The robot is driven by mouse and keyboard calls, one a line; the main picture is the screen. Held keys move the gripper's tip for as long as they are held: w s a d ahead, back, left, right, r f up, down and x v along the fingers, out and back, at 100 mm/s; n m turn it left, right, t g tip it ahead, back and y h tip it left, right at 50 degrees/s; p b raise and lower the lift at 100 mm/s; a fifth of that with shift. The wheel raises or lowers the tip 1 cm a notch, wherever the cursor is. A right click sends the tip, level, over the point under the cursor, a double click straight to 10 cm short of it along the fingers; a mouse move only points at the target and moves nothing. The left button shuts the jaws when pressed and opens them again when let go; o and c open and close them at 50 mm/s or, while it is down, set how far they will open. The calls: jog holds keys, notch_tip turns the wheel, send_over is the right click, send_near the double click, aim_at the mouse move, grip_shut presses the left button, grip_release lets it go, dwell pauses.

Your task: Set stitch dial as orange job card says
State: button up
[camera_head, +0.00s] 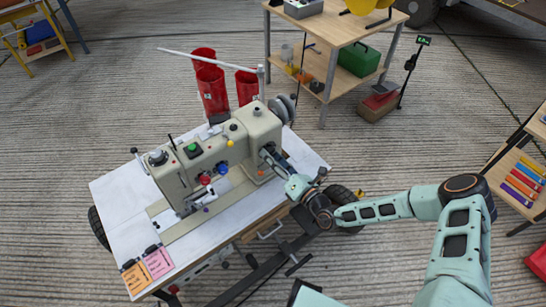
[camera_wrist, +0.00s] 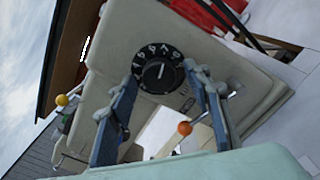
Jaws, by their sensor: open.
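A cream sewing machine (camera_head: 205,158) stands on a white table (camera_head: 112,195). Its black stitch dial (camera_wrist: 158,72), with white numerals, is on the machine's end face in the wrist view. My gripper (camera_wrist: 163,78) is open, with one blue-grey finger on each side of the dial in the picture. I cannot tell whether either finger touches it.
A pink card (camera_head: 158,262) lies beside the orange one. Red cylindrical containers (camera_head: 211,90) stand behind the machine. A wooden workbench (camera_head: 335,32) is farther back.

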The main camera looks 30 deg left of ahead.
jog(key=shift+d, duration=0.15)
jog(key=v, duration=1.1)
jog(key=shift+s+d, duration=0.25)
jog(key=shift+d, duration=0.05)
